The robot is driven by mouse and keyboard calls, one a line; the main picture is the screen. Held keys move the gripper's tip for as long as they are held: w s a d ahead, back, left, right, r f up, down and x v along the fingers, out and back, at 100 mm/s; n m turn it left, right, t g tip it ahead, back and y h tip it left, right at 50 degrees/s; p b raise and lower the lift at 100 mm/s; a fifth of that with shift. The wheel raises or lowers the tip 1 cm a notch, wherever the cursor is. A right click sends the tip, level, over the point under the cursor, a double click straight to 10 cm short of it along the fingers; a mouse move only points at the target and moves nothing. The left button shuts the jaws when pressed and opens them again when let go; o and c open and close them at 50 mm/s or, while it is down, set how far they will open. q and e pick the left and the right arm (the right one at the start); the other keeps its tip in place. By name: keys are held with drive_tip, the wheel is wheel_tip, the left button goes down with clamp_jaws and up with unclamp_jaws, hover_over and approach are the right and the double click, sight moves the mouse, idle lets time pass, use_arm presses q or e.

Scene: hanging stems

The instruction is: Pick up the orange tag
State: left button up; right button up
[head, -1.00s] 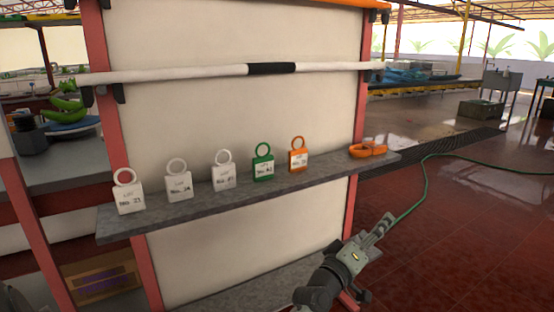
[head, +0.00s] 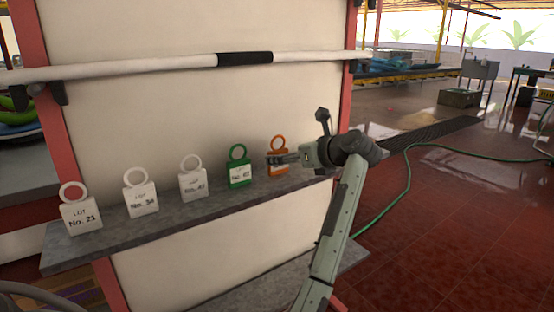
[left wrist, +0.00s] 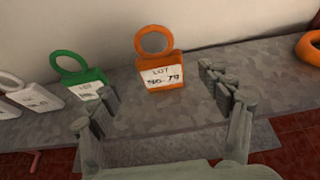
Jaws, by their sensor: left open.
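The orange tag (head: 278,168), a small block with a ring on top, stands upright on the grey shelf; my gripper partly covers it in the head view. In the left wrist view the orange tag (left wrist: 162,72) shows its white label and lies ahead, between the lines of the two fingers. My left gripper (head: 272,159) is open and empty in front of the tag. In the wrist view its fingers (left wrist: 157,95) are spread wide, with a gap of bare shelf before the tag. My right gripper is not in view.
A green tag (head: 239,172) stands just left of the orange one, close to my left finger. Several white tags (head: 193,184) stand further left on the shelf (head: 110,237). An orange ring-shaped thing (left wrist: 309,47) lies to the right. A white rail (head: 140,69) runs above.

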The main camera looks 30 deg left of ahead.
sight(280, 153)
use_arm(q)
drive_tip(key=x, duration=0.4)
drive_tip(key=shift+a+r+p, duration=0.15)
drive_tip(key=shift+r+p, duration=0.2)
drive_tip(key=shift+r, duration=0.05)
drive_tip(key=shift+w+a+f, duration=0.25)
drive_tip(key=shift+a, duration=0.15)
drive_tip(key=c, duration=1)
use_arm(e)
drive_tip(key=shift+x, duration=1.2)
